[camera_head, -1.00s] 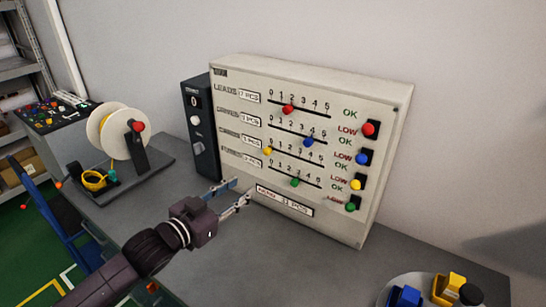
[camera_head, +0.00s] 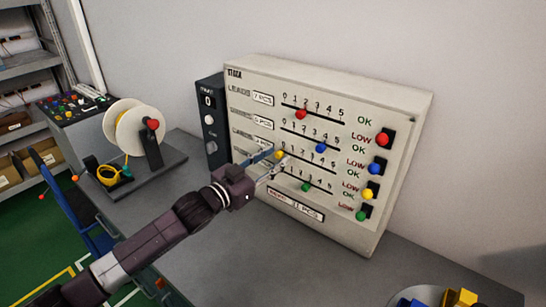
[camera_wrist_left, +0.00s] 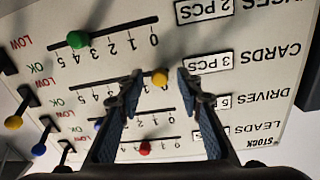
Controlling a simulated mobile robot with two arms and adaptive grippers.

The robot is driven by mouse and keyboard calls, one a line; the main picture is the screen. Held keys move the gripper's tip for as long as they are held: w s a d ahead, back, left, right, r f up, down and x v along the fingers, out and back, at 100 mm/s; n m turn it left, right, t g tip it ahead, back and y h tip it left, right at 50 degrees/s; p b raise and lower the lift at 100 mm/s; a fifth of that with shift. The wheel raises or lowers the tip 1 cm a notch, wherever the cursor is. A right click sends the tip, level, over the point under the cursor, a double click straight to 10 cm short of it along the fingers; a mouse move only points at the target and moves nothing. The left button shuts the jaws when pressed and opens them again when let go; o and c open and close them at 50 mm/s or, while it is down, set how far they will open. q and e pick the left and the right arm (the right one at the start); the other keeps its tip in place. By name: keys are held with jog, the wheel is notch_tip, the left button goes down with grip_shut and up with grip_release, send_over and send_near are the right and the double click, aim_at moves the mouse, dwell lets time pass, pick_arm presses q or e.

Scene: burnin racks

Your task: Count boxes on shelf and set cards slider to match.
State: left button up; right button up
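The stock panel (camera_head: 390,110) stands on the grey bench with several slider rows. The yellow cards knob (camera_head: 279,154) sits at the zero end of its slot; the row's label reads 3 PCS in the left wrist view. My left gripper (camera_head: 277,164) is at the panel. In the left wrist view its open fingers (camera_wrist_left: 160,80) are on either side of the yellow knob (camera_wrist_left: 160,77), with gaps showing. The shelf (camera_head: 40,70) at the far left is partly cut off; some cardboard boxes (camera_head: 14,122) show on it. My right gripper is out of view.
Red (camera_head: 301,113), blue (camera_head: 320,147) and green (camera_head: 305,187) slider knobs are close by. A dark dial box (camera_head: 212,130) stands left of the panel, and a cable reel (camera_head: 130,125) beyond it. A round tray (camera_head: 415,292) is at the bottom right.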

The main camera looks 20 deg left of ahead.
pick_arm(q)
grip_shut()
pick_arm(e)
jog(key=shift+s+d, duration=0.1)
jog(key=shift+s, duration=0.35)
pick_arm(q)
jog(key=shift+d, duration=0.1)
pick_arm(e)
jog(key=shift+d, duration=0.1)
